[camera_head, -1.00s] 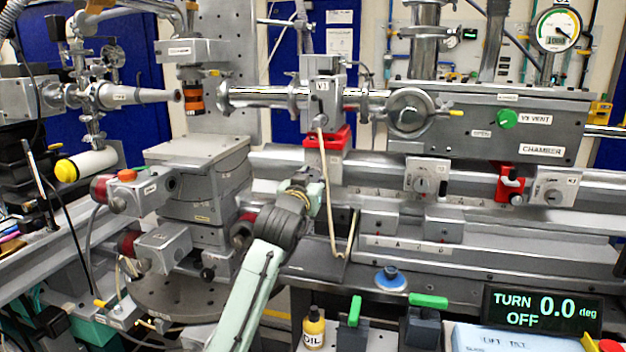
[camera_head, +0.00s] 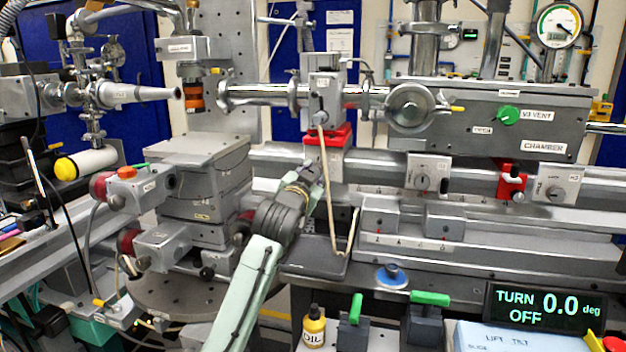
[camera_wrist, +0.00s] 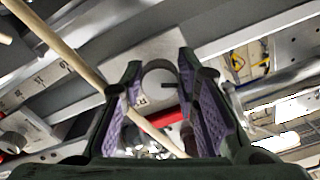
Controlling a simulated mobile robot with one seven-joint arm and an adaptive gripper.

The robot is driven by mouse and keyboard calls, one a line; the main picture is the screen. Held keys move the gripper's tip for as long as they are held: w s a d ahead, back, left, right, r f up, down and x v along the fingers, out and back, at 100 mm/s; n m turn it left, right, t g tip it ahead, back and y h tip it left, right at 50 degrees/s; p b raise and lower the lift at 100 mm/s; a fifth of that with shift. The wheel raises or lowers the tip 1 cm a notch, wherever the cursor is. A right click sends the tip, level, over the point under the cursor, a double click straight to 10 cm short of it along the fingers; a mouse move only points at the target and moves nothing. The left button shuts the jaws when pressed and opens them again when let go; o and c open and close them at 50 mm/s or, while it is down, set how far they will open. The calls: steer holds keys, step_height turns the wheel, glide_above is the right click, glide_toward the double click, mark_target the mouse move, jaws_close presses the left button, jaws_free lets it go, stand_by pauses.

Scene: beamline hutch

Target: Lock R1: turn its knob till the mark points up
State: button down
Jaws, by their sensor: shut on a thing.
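The R1 lock is a pale plate (camera_wrist: 128,72) with a round grey knob (camera_wrist: 159,76), seen in the wrist view. My gripper (camera_wrist: 159,72) has one finger on each side of this knob and is shut on it. A dark line shows by the knob's right side; I cannot tell whether it is the mark. An "R" shows on the plate, partly hidden by a pale rod. In the head view my gripper (camera_head: 312,174) is at the rail below the red block (camera_head: 328,136), and it hides the knob there.
A thin pale rod (camera_head: 329,190) hangs from the V3 valve (camera_head: 323,88) close beside my gripper and crosses the wrist view. Similar lock plates R2 (camera_head: 414,163) and R3 (camera_head: 572,180) are to the right. The display (camera_head: 545,307) reads TURN 0.0 deg, OFF.

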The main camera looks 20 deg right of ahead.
steer(key=m+b, duration=0.1)
steer(key=m, duration=0.5)
steer(key=m+b, duration=0.1)
steer(key=m, duration=0.5)
steer(key=shift+w+a+r+m, duration=0.1)
steer(key=shift+r+m, duration=0.1)
steer(key=shift+m, duration=0.2)
stand_by(0.3)
steer(key=c, duration=1.2)
jaws_free()
steer(key=shift+c, duration=0.2)
steer(key=v, duration=1.2)
